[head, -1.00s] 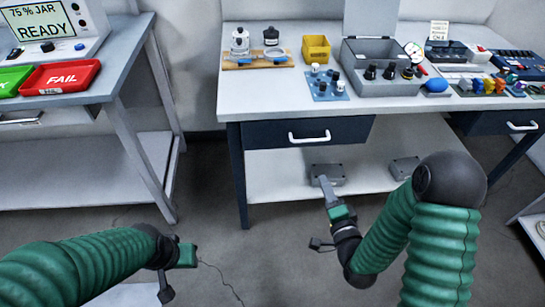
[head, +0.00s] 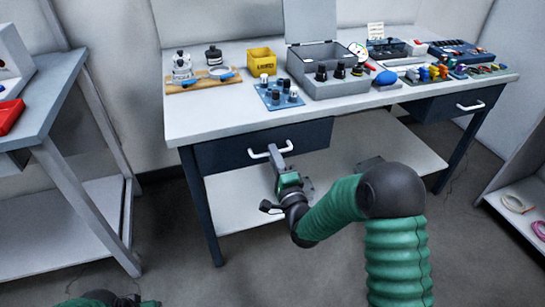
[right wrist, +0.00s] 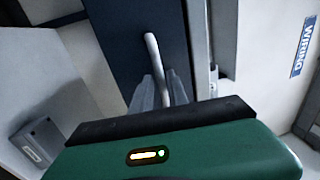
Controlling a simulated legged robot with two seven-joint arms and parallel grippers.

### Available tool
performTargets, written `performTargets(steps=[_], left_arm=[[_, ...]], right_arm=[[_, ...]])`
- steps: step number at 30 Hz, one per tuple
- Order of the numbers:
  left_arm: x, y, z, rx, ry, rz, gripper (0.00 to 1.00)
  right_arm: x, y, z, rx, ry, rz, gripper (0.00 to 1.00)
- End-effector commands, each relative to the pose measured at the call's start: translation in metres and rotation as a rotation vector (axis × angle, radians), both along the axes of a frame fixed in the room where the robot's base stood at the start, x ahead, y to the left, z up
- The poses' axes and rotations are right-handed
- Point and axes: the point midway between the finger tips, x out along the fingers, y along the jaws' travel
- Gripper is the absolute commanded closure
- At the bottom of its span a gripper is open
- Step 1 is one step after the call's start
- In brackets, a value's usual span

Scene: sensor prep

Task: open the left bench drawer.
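The left bench drawer (head: 228,152) has a dark blue front and looks closed under the bench top. Its white bar handle (head: 258,154) also shows in the right wrist view (right wrist: 153,50). My right gripper (head: 276,152) is at the right part of this handle. In the right wrist view its two fingers (right wrist: 162,91) stand apart, one on each side of the bar; whether they touch it I cannot tell. My left gripper (head: 125,301) only just shows at the bottom edge of the head view, and its fingers cannot be made out.
The bench top (head: 215,115) carries a grey open box (head: 335,88), a yellow bin (head: 262,62) and a blue block with black knobs (head: 278,97). A second drawer (head: 440,107) is at the right. A lower shelf (head: 235,205) lies below. Another table (head: 45,110) stands left.

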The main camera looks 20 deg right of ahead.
Motion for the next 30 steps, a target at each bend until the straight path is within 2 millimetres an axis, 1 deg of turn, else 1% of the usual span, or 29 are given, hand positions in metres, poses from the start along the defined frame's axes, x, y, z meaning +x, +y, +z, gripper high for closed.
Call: performTargets(steps=[1,4,11,15,16,30], left_arm=[[0.0001,-0.0001,-0.0029,0.0,0.0,0.0,0.64],[0.0,-0.0001,-0.0033,0.0,0.0,0.0,0.64],[0.0,-0.0001,-0.0028,0.0,0.0,0.0,0.64],[0.0,-0.0001,-0.0028,0.0,0.0,0.0,0.64],[0.0,-0.0001,-0.0028,0.0,0.0,0.0,0.64],[0.0001,-0.0001,-0.0029,0.0,0.0,0.0,0.64]], right_arm=[[0.005,0.0004,0.0004,0.0,-0.003,0.0,0.8],[0.0104,0.001,0.0024,-0.001,-0.001,0.0,0.8],[0.011,0.0009,0.003,-0.001,0.0,0.0,0.8],[0.0109,0.0009,0.0026,-0.001,0.0,0.0,0.99],[0.0108,0.0008,0.0024,-0.001,0.001,0.0,1.0],[0.0107,0.0,0.0006,-0.002,0.004,-0.002,1.0]])
